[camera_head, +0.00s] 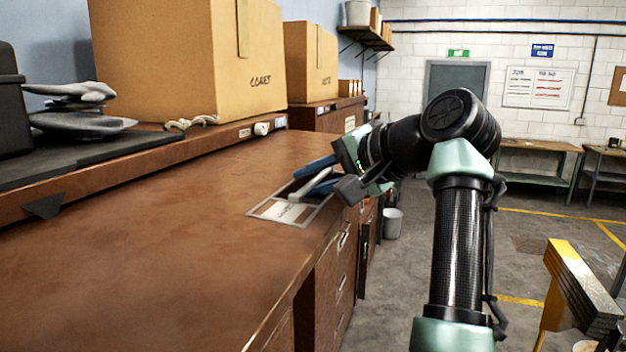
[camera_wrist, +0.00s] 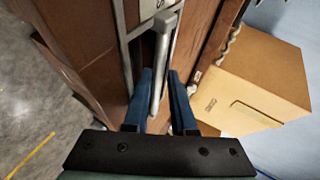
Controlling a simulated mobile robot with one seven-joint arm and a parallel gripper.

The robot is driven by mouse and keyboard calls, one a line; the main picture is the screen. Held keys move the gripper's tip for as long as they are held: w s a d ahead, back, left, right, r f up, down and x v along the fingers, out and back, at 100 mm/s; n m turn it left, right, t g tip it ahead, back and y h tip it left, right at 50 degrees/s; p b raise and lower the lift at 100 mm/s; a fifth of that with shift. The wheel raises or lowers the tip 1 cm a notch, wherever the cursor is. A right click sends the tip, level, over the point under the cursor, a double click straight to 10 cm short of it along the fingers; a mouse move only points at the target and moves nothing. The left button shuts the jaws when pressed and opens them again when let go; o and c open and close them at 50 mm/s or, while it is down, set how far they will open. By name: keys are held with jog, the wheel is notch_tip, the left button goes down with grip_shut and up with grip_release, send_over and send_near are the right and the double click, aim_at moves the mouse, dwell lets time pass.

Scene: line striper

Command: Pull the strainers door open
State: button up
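A flat panel with a grey frame and a pale label (camera_head: 283,211) is set in the brown bench top near its right edge; its lettering is too small to read. A light grey bar handle (camera_head: 309,186) stands on it. My gripper (camera_head: 308,176) is at this handle, with one blue finger on each side. In the wrist view the handle (camera_wrist: 163,60) runs between the two blue fingers (camera_wrist: 161,98), and some gap shows beside it, so the fingers look open around it. Contact is unclear. The panel looks closed, flush with the bench top.
The brown bench top (camera_head: 150,255) is clear to the left. Cardboard boxes (camera_head: 185,65) stand on a raised shelf behind. Drawers with handles (camera_head: 342,240) line the bench front. A bucket (camera_head: 393,223) and a yellow-edged stand (camera_head: 572,285) are on the floor to the right.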

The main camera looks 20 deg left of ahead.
jog(key=b+v, duration=0.6)
jog(key=v, duration=0.7)
jog(key=shift+w, duration=0.1)
